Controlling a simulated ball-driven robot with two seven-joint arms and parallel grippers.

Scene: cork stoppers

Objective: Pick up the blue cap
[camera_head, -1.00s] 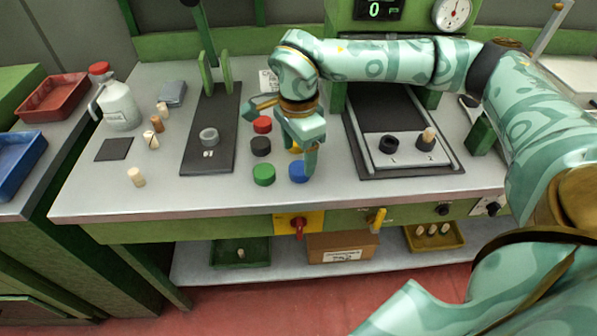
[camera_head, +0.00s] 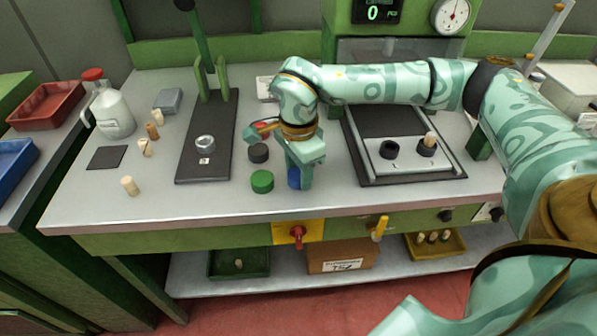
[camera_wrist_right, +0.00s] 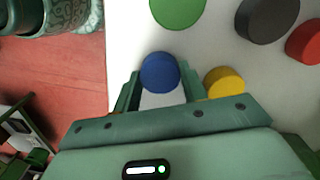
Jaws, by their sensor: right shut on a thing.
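The blue cap (camera_head: 293,178) is on the grey worktop near its front edge, partly covered by my right gripper in the head view. My right gripper (camera_head: 300,180) points down and is shut on it. In the right wrist view the blue cap (camera_wrist_right: 160,72) sits between the two fingers (camera_wrist_right: 160,88). I cannot tell whether it touches the worktop. My left gripper is not in view.
A green cap (camera_head: 262,181) and a black cap (camera_head: 258,152) are just left of the gripper. A yellow cap (camera_wrist_right: 224,82) is close beside the right finger, with a red cap (camera_wrist_right: 305,42) farther off.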

